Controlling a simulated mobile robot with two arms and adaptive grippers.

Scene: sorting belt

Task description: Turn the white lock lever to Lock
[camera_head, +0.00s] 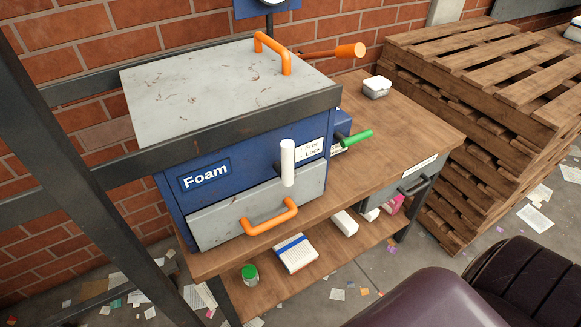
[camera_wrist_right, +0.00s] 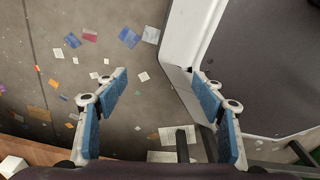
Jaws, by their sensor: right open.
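The white lock lever (camera_head: 288,163) stands upright on the front of the blue Foam machine (camera_head: 215,172), at the right above the grey drawer front. A label (camera_head: 311,149) reading "Free" above "Lock" is just right of the lever's top. My right gripper (camera_wrist_right: 160,84) is open and empty in the right wrist view, with its blue pads apart over the littered floor. The lever does not show in that view. The right gripper's fingers are not visible in the head view. My left gripper is in neither view.
An orange handle (camera_head: 268,218) is on the drawer front below the lever. A green-handled lever (camera_head: 356,138) sticks out to its right. Stacked pallets (camera_head: 480,130) stand beyond.

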